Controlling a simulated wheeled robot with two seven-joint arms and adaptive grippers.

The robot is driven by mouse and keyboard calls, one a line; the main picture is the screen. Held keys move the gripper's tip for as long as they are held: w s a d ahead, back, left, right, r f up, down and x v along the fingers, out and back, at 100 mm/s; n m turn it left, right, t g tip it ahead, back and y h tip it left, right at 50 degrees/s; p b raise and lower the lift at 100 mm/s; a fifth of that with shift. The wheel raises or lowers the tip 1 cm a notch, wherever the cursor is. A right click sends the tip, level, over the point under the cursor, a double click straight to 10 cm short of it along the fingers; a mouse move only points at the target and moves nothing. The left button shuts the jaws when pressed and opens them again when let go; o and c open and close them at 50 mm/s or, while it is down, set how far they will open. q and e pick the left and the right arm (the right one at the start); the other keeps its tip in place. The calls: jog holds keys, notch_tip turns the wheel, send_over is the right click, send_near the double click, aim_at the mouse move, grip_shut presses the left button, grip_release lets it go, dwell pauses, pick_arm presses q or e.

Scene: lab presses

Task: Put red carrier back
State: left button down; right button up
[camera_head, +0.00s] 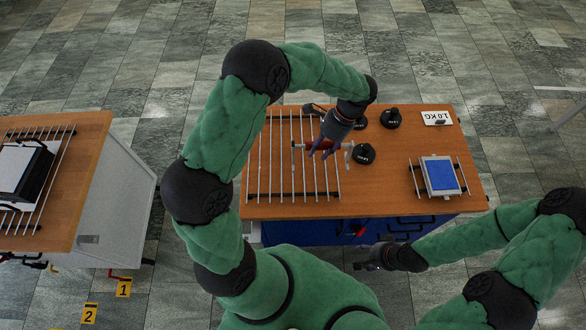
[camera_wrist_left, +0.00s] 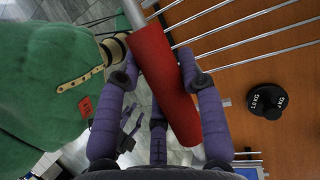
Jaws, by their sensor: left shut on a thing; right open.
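The red carrier (camera_wrist_left: 165,80) shows in the left wrist view as a red cylindrical grip with a metal rod at its upper end. My left gripper (camera_wrist_left: 162,72) is shut on the red grip, with purple fingers on both sides. My right gripper (camera_head: 367,266) is open and empty in front of the table's front edge.
Several black weights (camera_head: 391,119) stand on the wooden table (camera_head: 395,195) right of the rack. Another table (camera_head: 95,150) with a rack is at left.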

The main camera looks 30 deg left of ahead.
pick_arm(q)
jog(key=s+a+f, duration=0.5)
jog(key=a+f, duration=0.1)
jog(key=f, duration=0.4)
jog(key=shift+s+a+f+b, duration=0.2)
jog(key=shift+a+f+b, duration=0.1)
jog(key=shift+b, duration=0.05)
jog(key=c, duration=0.8)
grip_release()
jog(key=shift+f, duration=0.15)
jog(key=shift+s, duration=0.1)
